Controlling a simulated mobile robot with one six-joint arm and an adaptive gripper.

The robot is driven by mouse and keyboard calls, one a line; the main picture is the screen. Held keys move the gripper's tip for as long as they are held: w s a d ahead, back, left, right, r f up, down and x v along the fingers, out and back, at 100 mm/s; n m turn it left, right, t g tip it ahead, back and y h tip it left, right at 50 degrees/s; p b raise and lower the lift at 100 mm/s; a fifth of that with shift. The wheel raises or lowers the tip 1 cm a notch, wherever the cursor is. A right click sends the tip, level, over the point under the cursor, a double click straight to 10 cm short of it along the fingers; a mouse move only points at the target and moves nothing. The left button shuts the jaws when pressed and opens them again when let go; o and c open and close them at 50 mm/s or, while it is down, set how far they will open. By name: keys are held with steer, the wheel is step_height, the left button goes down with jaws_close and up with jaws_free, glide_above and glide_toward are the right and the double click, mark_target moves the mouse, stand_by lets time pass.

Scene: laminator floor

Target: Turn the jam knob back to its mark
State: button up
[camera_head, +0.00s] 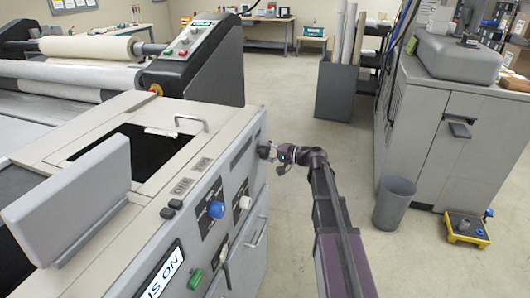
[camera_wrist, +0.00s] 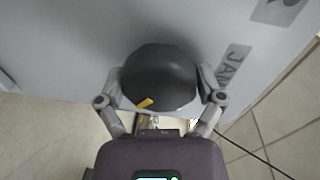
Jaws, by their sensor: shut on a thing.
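The jam knob (camera_wrist: 160,72) is dark, round and fixed to the grey panel. It has a short yellow pointer line (camera_wrist: 145,103) at its lower left edge in the wrist view. The label JAM (camera_wrist: 232,68) is printed on the panel right of it. My gripper (camera_wrist: 160,98) is shut on the knob, one finger on each side. In the head view, my gripper (camera_head: 274,153) meets the machine's front panel near its right end; the knob is small there and partly hidden. I cannot make out the knob's mark on the panel.
The panel also carries a blue knob (camera_head: 216,209), a white knob (camera_head: 245,202) and a green switch (camera_head: 195,279). A grey waste bin (camera_head: 394,203) and a yellow-based device (camera_head: 466,228) stand on the floor at right. The floor beyond my arm is open.

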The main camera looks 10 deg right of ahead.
steer(key=n, duration=0.6)
steer(key=shift+f+t+b, duration=0.15)
steer(key=shift+t+b, duration=0.25)
steer(key=n+b, duration=0.1)
steer(key=n, duration=0.5)
steer(key=shift+t, duration=0.4)
steer(key=n+y+b, duration=0.1)
steer(key=n, duration=0.5)
steer(key=shift+w+n, duration=0.1)
steer(key=shift+n, duration=0.2)
steer(key=n+y+b, duration=0.1)
steer(key=n, duration=0.5)
steer(key=shift+n, duration=0.3)
steer(key=o, duration=0.9)
steer(key=shift+c, duration=0.2)
